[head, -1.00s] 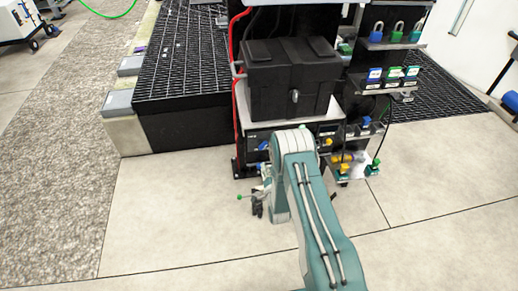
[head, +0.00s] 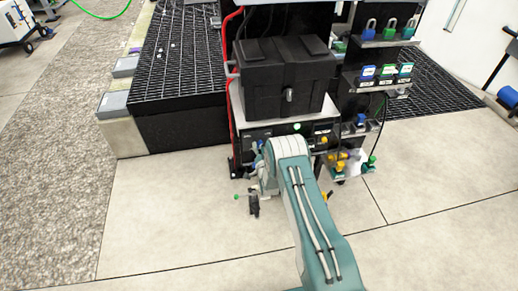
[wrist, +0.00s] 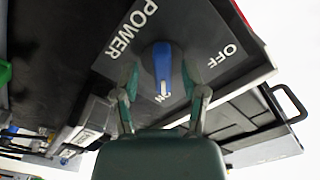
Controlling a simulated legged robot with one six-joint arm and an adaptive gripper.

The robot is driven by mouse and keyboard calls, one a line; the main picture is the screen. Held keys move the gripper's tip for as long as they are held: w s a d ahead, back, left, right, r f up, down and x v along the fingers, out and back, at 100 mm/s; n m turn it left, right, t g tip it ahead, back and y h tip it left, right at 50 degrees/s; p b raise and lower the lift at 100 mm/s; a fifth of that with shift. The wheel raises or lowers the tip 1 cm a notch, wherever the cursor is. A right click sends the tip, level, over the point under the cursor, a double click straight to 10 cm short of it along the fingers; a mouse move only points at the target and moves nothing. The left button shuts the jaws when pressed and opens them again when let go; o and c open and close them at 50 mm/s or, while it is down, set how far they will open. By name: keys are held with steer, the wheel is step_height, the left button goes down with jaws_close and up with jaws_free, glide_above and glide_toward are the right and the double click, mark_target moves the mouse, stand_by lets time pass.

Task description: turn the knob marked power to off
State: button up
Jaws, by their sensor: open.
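The power knob (wrist: 161,62) is blue and sits on a dark plate (wrist: 205,35) in the wrist view. The plate carries the words POWER, ON and OFF. The knob's white mark points at ON, at the bottom of the picture. OFF is at the upper right. My gripper (wrist: 160,74) is open, with one finger on each side of the knob. Small gaps seem to show between fingers and knob; I cannot tell if either touches. In the head view my arm hides most of the panel front (head: 262,133) and the knob.
A black box (head: 285,80) stands on the unit above the panel. Padlocks (head: 389,28) and tagged blocks (head: 386,74) sit on shelves to the right. A red hose (head: 230,80) runs down the left side. Black grating (head: 180,70) lies at left.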

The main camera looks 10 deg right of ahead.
steer(key=shift+c, duration=0.3)
steer(key=shift+a, duration=0.15)
jaws_close()
steer(key=shift+s+f+n, duration=0.1)
steer(key=shift+f+n, duration=0.05)
steer(key=shift+n, duration=8.85)
